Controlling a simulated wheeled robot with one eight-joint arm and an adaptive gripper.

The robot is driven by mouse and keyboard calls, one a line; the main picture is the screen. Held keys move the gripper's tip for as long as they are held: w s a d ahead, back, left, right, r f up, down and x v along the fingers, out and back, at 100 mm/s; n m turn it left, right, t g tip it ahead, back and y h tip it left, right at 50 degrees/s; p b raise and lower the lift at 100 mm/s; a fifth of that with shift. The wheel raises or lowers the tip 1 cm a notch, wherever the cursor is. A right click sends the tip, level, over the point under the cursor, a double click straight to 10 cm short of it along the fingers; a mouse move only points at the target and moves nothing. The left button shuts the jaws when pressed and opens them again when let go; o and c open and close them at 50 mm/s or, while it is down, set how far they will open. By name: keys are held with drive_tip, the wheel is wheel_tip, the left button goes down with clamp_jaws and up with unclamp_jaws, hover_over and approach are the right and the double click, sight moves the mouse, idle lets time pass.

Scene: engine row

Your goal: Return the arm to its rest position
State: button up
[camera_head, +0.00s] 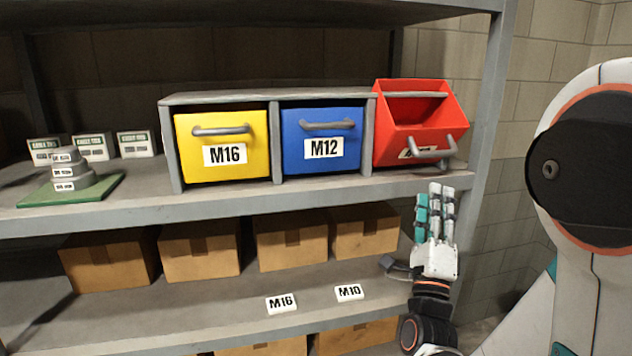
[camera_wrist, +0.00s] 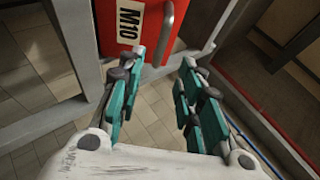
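My gripper (camera_head: 436,198) is upright in front of the shelf's right end, just below the red bin (camera_head: 415,125). In the wrist view my gripper (camera_wrist: 158,75) has its teal-padded fingers apart, with nothing between them. The red bin is tipped forward and its top is open. Its front handle (camera_head: 432,152) partly covers its label in the head view. In the wrist view the red bin (camera_wrist: 112,25) shows the label M10, with its handle (camera_wrist: 165,32) just beyond the fingertips and apart from them.
A yellow M16 bin (camera_head: 224,162) and a blue M12 bin (camera_head: 320,152) sit shut to the left. The shelf edge (camera_head: 280,198) and right post (camera_head: 485,130) are close to my gripper. Cardboard boxes (camera_head: 200,252) and loose labels M16 (camera_head: 281,303) and M10 (camera_head: 349,292) are below.

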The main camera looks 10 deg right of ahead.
drive_tip(key=w+a+f+n+g+y+b, duration=0.3)
drive_tip(key=a+f+n+g+y+b, duration=0.3)
drive_tip(key=a+f+n+y, duration=0.65)
drive_tip(key=s+a+f+n+g+b, duration=0.2)
drive_tip(key=s+f+n+g+b, duration=0.3)
drive_tip(key=s+f+n+g, duration=0.5)
drive_tip(key=s+f+n, duration=0.5)
drive_tip(key=s+f, duration=0.1)
drive_tip(key=s, duration=0.3)
drive_tip(key=shift+s+a+f+h+b, duration=0.25)
drive_tip(key=shift+s+a+h+b, duration=0.05)
drive_tip(key=shift+a+h+b, duration=0.1)
